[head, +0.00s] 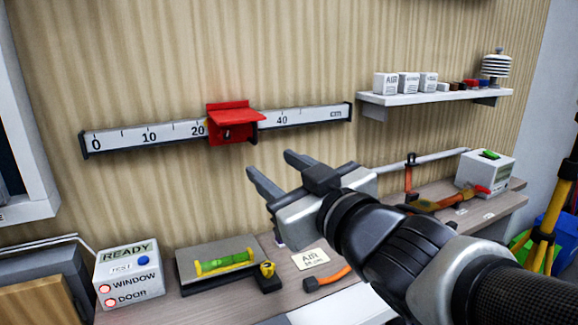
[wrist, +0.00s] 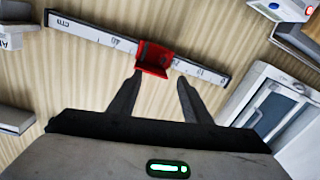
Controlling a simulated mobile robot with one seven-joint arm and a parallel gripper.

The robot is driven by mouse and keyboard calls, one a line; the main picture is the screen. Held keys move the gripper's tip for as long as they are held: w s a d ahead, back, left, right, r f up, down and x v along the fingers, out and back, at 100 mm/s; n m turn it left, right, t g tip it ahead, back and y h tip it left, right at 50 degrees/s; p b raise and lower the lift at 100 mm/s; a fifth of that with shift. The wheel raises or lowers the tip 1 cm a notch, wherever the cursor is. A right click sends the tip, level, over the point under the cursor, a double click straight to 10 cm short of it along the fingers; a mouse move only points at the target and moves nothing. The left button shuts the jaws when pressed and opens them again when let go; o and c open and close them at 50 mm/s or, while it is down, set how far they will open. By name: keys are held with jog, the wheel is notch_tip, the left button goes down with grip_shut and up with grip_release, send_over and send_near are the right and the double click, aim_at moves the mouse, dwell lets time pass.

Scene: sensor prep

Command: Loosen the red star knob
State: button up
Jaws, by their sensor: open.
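A red slider (head: 232,120) with a flared top flap sits on a white numbered rail (head: 150,135) on the wall, between the 20 and 40 marks. It also shows in the wrist view (wrist: 155,58), just beyond my fingertips. A small dark detail shows on its front. I cannot make out a star-shaped knob on it for sure. My gripper (head: 268,164) is open and empty, in front of the wall below and right of the slider. In the wrist view the fingers (wrist: 158,80) are spread apart, with the slider slightly left of the middle between them. I see no contact.
A wall shelf (head: 435,98) with white boxes is at right. The bench below holds a READY box (head: 129,275), a plate with a green level (head: 224,262), an orange-handled tool (head: 328,279) and a white device (head: 487,170). The wall around the rail is clear.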

jog(key=p, duration=1.1)
send_near(228, 137)
jog(key=shift+y, duration=0.3)
jog(key=b+x, duration=0.1)
jog(key=x, duration=0.6)
jog(key=shift+w+a+f, duration=0.1)
jog(key=shift+w+f, duration=0.1)
jog(key=shift+w, duration=0.1)
